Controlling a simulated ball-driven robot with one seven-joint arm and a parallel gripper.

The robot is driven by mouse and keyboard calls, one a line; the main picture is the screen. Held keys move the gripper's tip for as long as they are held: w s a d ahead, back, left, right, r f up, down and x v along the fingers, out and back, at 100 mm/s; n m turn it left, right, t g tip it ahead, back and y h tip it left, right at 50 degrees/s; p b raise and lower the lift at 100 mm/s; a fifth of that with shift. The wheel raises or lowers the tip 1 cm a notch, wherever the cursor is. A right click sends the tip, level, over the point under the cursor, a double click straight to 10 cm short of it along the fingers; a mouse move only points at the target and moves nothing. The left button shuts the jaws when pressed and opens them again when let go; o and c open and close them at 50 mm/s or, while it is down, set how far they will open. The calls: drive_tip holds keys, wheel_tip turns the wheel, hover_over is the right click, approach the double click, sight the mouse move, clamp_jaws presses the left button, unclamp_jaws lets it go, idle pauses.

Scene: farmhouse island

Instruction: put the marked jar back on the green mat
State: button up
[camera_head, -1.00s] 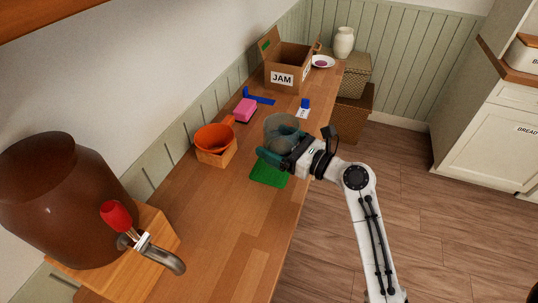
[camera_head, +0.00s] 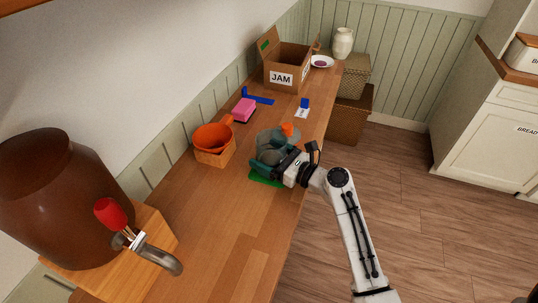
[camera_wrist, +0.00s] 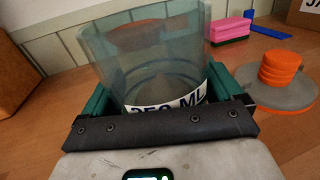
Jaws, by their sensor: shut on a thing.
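The marked jar (camera_wrist: 150,62) is clear glass with a white band of dark lettering that ends in "50 ML"; my gripper covers part of the band. My gripper (camera_head: 268,163) is shut around the jar, with a green finger on each side in the wrist view. I cannot tell whether the jar's base touches the mat.
A grey disc with an orange ribbed knob (camera_wrist: 282,68) lies close right of the jar in the wrist view. An orange bucket in a wooden box (camera_head: 214,157), a pink block (camera_head: 243,110) and a JAM carton (camera_head: 281,78) stand beyond.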

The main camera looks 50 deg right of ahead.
drive_tip(key=shift+f, duration=0.1)
drive_tip(key=o, duration=1.2)
drive_tip(key=s, duration=0.4)
drive_tip(key=s+b, duration=0.1)
drive_tip(key=s, duration=0.3)
drive_tip(key=s+d, duration=0.1)
drive_tip(key=s, duration=0.3)
drive_tip(key=shift+b, duration=0.35)
